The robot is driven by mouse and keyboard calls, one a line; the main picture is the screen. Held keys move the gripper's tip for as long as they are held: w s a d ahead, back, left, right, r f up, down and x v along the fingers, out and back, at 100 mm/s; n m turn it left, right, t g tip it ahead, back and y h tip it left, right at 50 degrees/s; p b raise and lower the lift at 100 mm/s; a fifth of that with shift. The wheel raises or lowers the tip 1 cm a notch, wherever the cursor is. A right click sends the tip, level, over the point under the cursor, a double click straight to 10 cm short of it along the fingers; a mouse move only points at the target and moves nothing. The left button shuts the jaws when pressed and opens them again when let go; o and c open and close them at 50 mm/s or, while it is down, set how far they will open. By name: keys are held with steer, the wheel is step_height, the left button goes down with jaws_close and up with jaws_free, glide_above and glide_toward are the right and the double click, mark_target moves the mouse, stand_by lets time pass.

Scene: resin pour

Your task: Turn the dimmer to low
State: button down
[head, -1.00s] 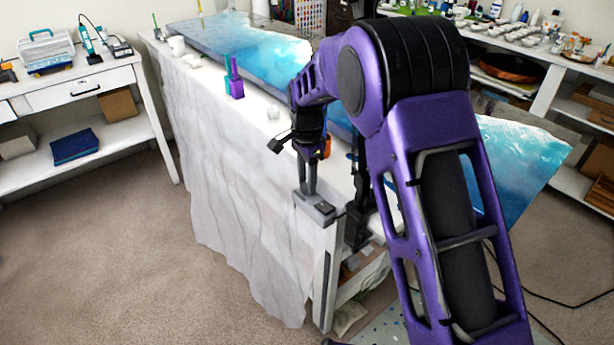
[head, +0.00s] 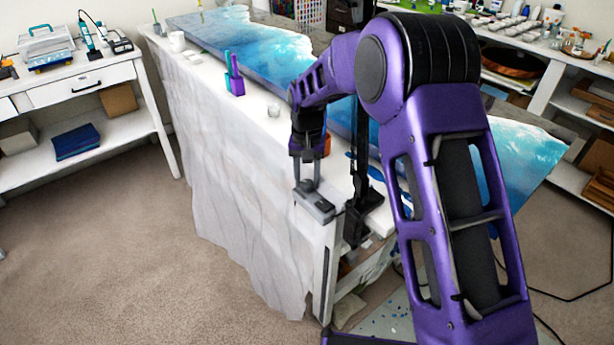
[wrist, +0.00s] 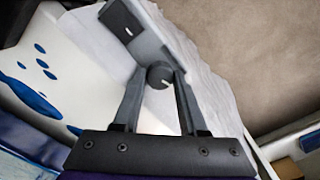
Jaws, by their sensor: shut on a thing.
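The dimmer is a grey box (head: 318,207) at the near corner of the cloth-covered table in the head view. In the wrist view its round dark knob (wrist: 159,77), with a short pale mark, sits between my fingertips. A black rocker-like part with a white mark (wrist: 122,20) is farther along the grey housing. My gripper (head: 307,187) points down onto the dimmer and is shut on the knob, one finger on each side. In the head view the fingers hide the knob.
A blue-and-white resin slab (head: 262,52) lies along the table. A black stand (head: 362,200) rises close to the right of my gripper. A purple holder (head: 236,84) and clear cup (head: 273,110) stand farther back. Blue resin spots (wrist: 37,100) lie beside the dimmer.

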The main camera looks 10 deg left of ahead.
steer(key=shift+n+p, duration=0.3)
steer(key=shift+n, duration=1.7)
steer(key=shift+c, duration=2.2)
jaws_free()
steer(key=shift+d, duration=0.1)
